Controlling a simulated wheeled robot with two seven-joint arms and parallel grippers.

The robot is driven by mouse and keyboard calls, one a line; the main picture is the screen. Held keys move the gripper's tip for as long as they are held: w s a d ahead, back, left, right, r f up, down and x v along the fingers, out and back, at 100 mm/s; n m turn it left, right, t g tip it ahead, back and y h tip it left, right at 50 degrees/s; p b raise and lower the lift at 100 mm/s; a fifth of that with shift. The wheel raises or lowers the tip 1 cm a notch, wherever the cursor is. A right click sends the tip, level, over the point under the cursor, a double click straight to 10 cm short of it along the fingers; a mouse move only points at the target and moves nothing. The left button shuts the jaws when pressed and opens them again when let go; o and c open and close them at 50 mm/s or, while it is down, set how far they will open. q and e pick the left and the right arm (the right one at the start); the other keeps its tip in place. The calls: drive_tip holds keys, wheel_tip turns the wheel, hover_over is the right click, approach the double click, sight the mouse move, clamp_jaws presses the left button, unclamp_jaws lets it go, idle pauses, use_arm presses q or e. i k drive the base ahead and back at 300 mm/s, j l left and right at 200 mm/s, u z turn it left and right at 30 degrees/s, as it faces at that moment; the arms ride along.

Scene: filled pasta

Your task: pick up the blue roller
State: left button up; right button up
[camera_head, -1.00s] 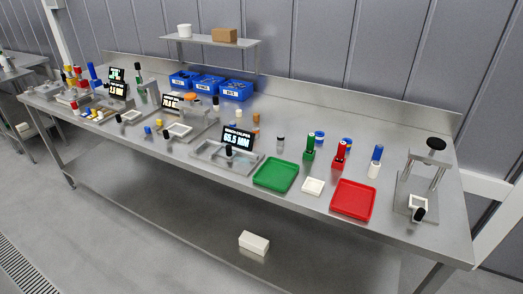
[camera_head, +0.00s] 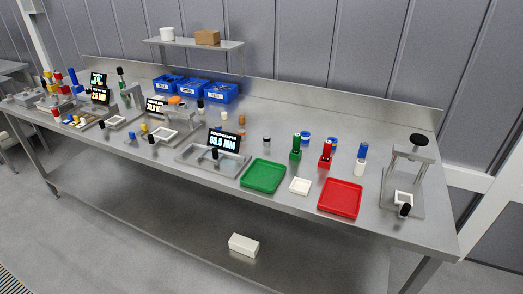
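Several blue cylindrical things stand on the steel table, and I cannot tell for certain which is the blue roller. One blue cylinder (camera_head: 363,151) is upright on a white piece (camera_head: 359,168) at the right. Blue-and-white round pieces (camera_head: 305,137) (camera_head: 333,142) are partly hidden behind a green holder (camera_head: 296,148) and a red holder (camera_head: 325,155). A tall blue cylinder (camera_head: 74,78) stands at the far left end. Neither of my grippers is in view.
A press-like stand (camera_head: 407,185) is at the right end. Blue bins (camera_head: 194,88) stand at the back under a shelf (camera_head: 192,43). A white box (camera_head: 243,245) is on the lower shelf.

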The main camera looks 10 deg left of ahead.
sight(363, 149)
drive_tip(key=i+l, duration=0.15)
drive_tip(key=l, duration=0.25)
drive_tip(key=i+l, duration=0.1)
drive_tip(key=l, duration=0.25)
drive_tip(key=i+l, duration=0.15)
drive_tip(key=l, duration=0.25)
